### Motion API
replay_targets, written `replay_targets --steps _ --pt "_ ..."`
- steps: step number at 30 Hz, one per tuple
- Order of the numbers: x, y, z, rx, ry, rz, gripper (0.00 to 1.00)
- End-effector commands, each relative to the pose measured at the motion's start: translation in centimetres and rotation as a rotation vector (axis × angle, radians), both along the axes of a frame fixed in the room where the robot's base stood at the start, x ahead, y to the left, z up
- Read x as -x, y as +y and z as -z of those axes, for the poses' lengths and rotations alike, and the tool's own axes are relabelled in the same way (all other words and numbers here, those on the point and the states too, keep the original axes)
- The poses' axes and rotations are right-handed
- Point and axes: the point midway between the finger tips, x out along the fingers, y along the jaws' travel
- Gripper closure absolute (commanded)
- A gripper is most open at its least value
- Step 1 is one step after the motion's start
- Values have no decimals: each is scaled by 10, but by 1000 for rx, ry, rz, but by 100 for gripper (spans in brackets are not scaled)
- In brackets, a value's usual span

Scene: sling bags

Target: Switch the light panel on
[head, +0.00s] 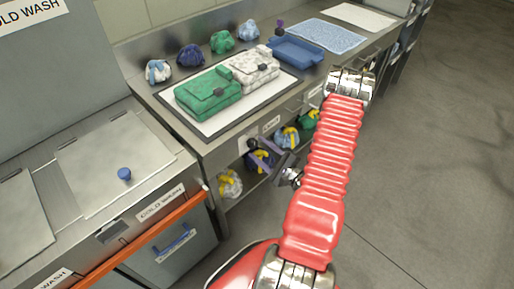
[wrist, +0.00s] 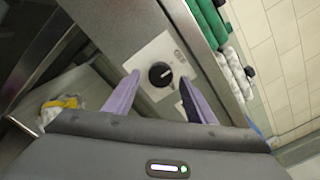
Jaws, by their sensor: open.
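The light panel (head: 212,128) is a flat white board with a dark edge on the steel counter. A green sling bag (head: 205,95) and a white patterned bag (head: 255,68) lie on it. I cannot tell whether it is lit. A black round knob (wrist: 160,74) sits on a pale plate (wrist: 146,55) on the counter's front face. My gripper (wrist: 159,77) is open, its purple fingers on either side of the knob; I cannot tell whether they touch it. In the head view my gripper (head: 262,163) is at the counter's front, below the panel.
A blue tray (head: 297,53) and a blue cloth (head: 328,36) lie further back on the counter. Several bundled bags, such as a dark blue one (head: 190,55), line its back. More bundles sit on the shelf below. A wash unit (head: 115,165) stands at left; floor is clear at right.

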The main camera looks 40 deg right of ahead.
Motion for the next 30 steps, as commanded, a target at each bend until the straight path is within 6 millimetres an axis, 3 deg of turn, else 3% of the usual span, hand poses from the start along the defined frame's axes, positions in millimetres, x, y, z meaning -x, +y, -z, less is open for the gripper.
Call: replay_targets --steps 6,16,30 --pt "-17 1 0 -1 0 -1 50" --pt "-20 1 0 -1 0 0 50" --pt "-20 1 0 -1 1 -1 82"
